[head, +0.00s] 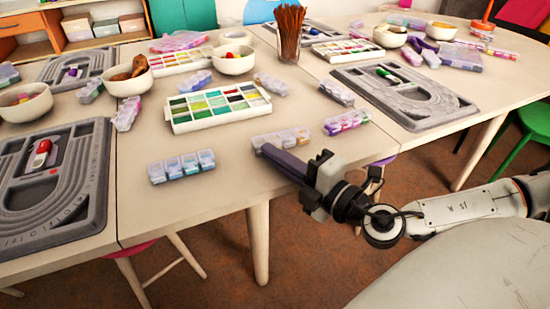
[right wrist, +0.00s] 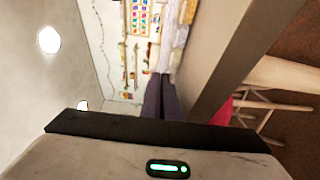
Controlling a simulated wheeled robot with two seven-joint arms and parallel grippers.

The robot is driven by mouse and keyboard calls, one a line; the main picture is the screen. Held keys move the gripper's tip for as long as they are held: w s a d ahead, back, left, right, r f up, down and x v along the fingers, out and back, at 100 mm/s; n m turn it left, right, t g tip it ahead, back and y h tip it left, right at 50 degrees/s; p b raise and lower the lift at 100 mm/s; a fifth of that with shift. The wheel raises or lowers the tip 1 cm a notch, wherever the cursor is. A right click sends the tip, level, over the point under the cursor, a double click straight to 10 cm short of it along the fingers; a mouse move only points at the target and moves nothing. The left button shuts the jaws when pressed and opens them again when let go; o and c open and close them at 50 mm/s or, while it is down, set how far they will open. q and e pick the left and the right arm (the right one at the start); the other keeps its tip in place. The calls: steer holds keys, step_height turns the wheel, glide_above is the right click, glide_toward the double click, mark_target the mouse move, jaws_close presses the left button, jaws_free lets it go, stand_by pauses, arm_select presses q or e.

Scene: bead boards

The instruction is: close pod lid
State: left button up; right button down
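Several clear pod boxes with lids lie on the table. One with blue beads (head: 181,166) is near the front edge. A paler one (head: 280,137) lies just beyond my right gripper's fingertips, and one with pink and purple beads (head: 347,122) lies right of it. I cannot tell which lid stands open. My right gripper (head: 267,149) reaches in from the right at the table's front edge. Its dark purple fingers lie together, with nothing seen between them; they also show in the right wrist view (right wrist: 160,80). I cannot tell whether the fingertips touch the paler box. My left gripper is not in view.
A white tray of colored beads (head: 218,121) lies behind the pod boxes. Grey bead boards (head: 440,118) lie at both sides. A cup of brown sticks (head: 289,55) and white bowls (head: 233,65) stand farther back. Bare table shows between the boxes and front edge.

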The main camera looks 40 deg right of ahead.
stand_by(0.4)
steer(key=c, duration=2)
jaws_free()
steer(key=shift+f, duration=0.1)
